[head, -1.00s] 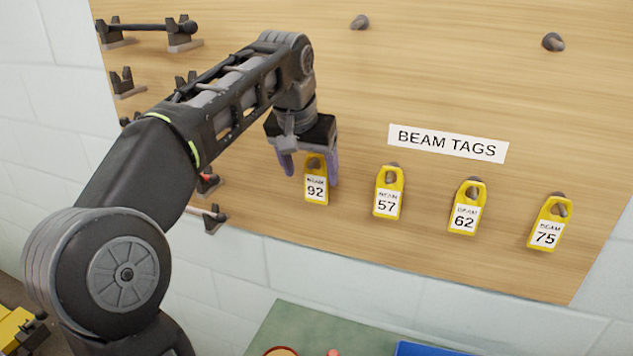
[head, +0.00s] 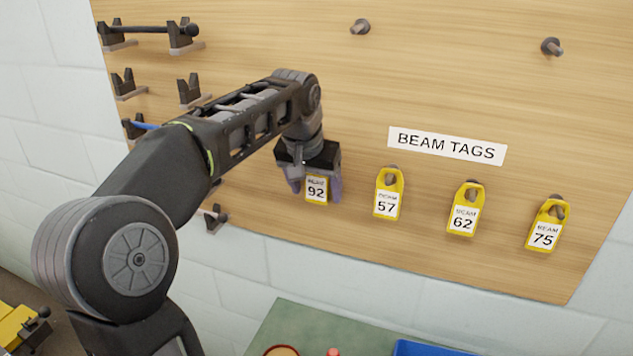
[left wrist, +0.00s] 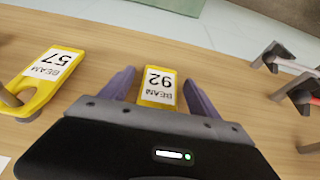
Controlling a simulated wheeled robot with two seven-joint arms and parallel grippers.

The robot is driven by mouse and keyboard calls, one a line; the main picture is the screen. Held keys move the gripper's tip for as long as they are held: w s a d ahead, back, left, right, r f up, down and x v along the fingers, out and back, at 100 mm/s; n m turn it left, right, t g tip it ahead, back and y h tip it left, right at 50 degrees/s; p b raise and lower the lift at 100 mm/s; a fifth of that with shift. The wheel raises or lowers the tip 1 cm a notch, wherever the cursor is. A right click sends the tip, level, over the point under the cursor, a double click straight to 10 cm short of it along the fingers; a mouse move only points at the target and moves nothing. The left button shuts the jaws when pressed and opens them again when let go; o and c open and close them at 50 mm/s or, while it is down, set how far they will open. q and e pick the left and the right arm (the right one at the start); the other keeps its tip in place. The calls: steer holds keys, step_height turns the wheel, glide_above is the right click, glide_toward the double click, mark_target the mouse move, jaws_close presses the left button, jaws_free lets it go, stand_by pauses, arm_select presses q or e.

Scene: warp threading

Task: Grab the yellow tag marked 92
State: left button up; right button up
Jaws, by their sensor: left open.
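The yellow tag marked 92 (head: 317,189) hangs on the wooden board, leftmost in the row of tags. My left gripper (head: 317,190) is open, with one purple finger on each side of the tag. In the left wrist view the tag (left wrist: 158,88) shows upside down between the two fingers of the gripper (left wrist: 156,92), with a gap on both sides. The top of the tag and its peg are hidden behind the gripper body. My right gripper is not in view.
Yellow tags 57 (head: 388,195), 62 (head: 465,210) and 75 (head: 546,226) hang on pegs to the right, below the BEAM TAGS label (head: 447,146). Dark brackets (head: 190,90) line the board's left side. A blue tray (head: 430,348) stands below on a green surface.

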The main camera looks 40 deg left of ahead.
arm_select(q)
steer(key=shift+c, duration=0.2)
steer(key=c, duration=1.4)
